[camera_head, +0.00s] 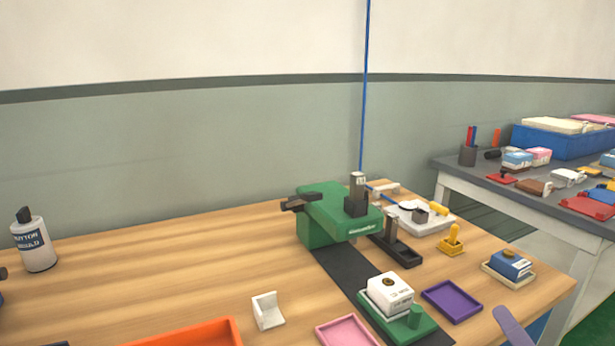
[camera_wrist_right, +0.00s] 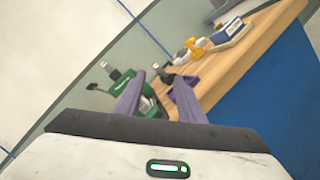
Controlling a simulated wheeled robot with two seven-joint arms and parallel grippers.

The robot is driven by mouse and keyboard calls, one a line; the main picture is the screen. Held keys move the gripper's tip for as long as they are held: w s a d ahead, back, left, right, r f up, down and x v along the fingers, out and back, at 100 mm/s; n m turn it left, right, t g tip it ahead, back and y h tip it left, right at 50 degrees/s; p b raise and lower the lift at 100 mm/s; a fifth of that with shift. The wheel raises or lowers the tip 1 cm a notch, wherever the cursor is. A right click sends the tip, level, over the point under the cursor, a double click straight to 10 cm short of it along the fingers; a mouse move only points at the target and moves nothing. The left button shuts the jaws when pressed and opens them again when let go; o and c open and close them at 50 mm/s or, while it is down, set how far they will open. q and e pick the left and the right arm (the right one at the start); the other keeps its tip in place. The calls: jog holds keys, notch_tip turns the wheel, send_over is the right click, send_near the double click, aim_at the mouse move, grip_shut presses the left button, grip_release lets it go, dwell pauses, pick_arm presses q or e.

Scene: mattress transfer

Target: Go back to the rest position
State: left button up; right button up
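My right gripper (camera_head: 512,328) shows in the head view only as a purple finger at the bottom right, at the table's front right corner. In the right wrist view both purple fingers of the right gripper (camera_wrist_right: 159,82) stand apart with nothing held between them. The view there is tilted, with the table beyond the fingers. My left gripper is not in view. A green machine (camera_head: 340,212) stands at the back of the wooden table (camera_head: 190,262); it also shows beyond the fingers in the right wrist view.
Near the right gripper are a purple tray (camera_head: 453,300), a blue-and-white box (camera_head: 510,264) on a small tray, and a white box (camera_head: 390,292) on a green tray. An orange tray (camera_head: 190,333) and pink tray (camera_head: 346,332) lie in front. A bottle (camera_head: 34,245) stands left. A grey table (camera_head: 520,197) stands behind right.

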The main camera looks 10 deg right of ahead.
jog(key=s+f+m+g+h, duration=0.2)
jog(key=f+m+g, duration=0.2)
jog(key=f+m, duration=0.4)
jog(key=s+f+m+g+h, duration=0.3)
jog(key=f+m+g, duration=0.15)
jog(key=m, duration=0.45)
jog(key=s+a+f+m+g+y, duration=0.55)
jog(key=s+a+f+g, duration=0.35)
jog(key=s+a, duration=0.5)
jog(key=w+a+f+t+y+p, duration=0.2)
jog(key=w+a+f+t+p, duration=0.3)
jog(key=a+t, duration=0.1)
jog(key=shift+w+a+f+m+p, duration=0.3)
jog(key=shift+w+a+m+p, duration=0.05)
jog(key=shift+a, duration=0.05)
jog(key=shift+t, duration=0.25)
